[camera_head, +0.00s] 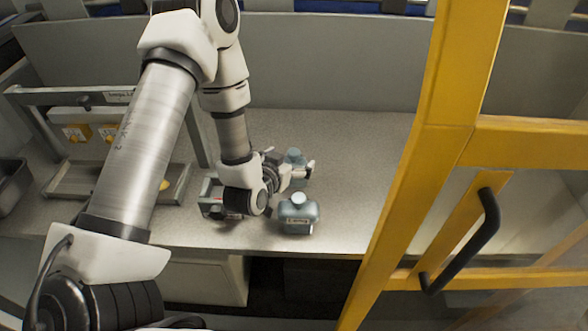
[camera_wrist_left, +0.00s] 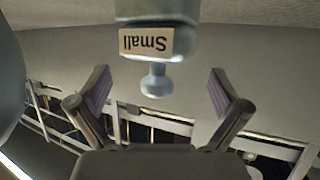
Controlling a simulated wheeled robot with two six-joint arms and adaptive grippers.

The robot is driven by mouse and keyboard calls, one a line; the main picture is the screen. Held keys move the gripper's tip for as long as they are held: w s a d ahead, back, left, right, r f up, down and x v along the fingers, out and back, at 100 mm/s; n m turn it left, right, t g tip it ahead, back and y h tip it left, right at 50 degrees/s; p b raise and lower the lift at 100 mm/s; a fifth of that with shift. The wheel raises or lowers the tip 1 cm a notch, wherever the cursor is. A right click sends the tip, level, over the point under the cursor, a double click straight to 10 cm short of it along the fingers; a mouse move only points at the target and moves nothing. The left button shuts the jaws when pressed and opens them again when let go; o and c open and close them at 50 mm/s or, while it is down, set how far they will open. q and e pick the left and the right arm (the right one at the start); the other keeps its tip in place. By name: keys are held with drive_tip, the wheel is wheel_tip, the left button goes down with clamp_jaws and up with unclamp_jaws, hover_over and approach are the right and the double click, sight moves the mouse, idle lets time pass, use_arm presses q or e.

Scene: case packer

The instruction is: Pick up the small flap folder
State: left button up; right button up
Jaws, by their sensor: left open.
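The small flap folder is a blue-grey piece with a knob and a tan label reading "Small", upside down in the left wrist view (camera_wrist_left: 155,42). Its knob points towards my left gripper (camera_wrist_left: 160,100), whose two fingers are open on either side and apart from it. In the head view my left gripper (camera_head: 300,172) is low over the counter. A blue-grey piece (camera_head: 295,155) partly hidden behind it appears to be the folder. My right gripper is not in view.
A rounded blue-grey piece (camera_head: 299,214) with a pale knob and a label stands close in front of the gripper on the counter (camera_head: 350,160). A yellow door frame (camera_head: 425,150) with a black handle is on the right. A metal rack (camera_head: 60,180) stands left.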

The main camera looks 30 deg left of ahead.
use_arm(q)
drive_tip(key=shift+w+a+f, duration=0.1)
drive_tip(key=shift+w+f, duration=0.05)
drive_tip(key=shift+w, duration=0.45)
drive_tip(key=shift+w+f, duration=0.2)
drive_tip(key=shift+f, duration=0.05)
drive_tip(key=shift+s, duration=0.15)
drive_tip(key=c, duration=1.4)
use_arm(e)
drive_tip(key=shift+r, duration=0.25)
use_arm(q)
drive_tip(key=shift+c, duration=0.2)
